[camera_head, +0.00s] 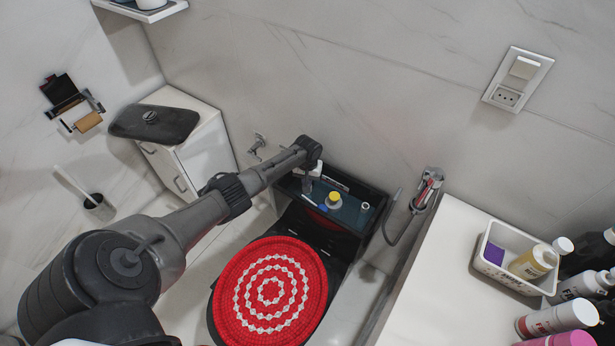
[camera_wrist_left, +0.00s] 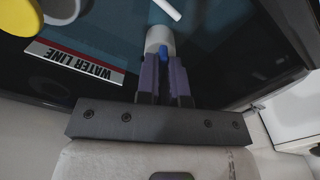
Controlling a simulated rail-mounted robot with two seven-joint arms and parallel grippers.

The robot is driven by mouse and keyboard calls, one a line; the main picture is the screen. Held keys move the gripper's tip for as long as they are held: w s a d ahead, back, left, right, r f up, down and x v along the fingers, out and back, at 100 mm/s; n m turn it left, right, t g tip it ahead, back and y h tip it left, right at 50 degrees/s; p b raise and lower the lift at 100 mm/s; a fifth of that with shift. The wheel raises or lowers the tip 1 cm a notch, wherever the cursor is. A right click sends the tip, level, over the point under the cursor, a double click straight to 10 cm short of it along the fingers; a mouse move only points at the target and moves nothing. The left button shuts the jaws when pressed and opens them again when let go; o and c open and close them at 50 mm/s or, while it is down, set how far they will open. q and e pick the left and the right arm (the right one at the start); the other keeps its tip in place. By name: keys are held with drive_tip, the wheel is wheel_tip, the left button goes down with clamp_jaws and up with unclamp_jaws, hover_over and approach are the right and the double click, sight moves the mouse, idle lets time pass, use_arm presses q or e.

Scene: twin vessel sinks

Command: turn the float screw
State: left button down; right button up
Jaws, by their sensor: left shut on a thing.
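The open black toilet tank (camera_head: 377,199) stands against the wall behind the toilet. My left arm reaches in from the left, and its gripper (camera_head: 307,187) points down into the tank's left part. In the left wrist view the gripper (camera_wrist_left: 165,68) is shut on a small blue screw (camera_wrist_left: 163,52), taken to be the float screw. The screw is beside a white cylinder (camera_wrist_left: 157,36); most of it is hidden between the fingers. A yellow cap (camera_head: 334,197) is in the tank to the right; it also shows in the left wrist view (camera_wrist_left: 18,16). My right gripper is not in view.
A "WATER LINE" label (camera_wrist_left: 75,62) is on the tank's inside. The red-and-white covered seat (camera_head: 270,291) is in front. A dark lid (camera_head: 155,123) lies on the white cabinet (camera_head: 207,147) at left. The counter (camera_head: 440,270) with a bin (camera_head: 513,276) and bottles is at right.

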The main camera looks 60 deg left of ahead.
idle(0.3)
use_arm(q)
drive_tip(key=c, duration=1.2)
unclamp_jaws()
drive_tip(key=shift+c, duration=0.2)
wheel_tip(320, 180, up, 14)
drive_tip(key=p, duration=0.6)
drive_tip(key=shift+f, duration=0.15)
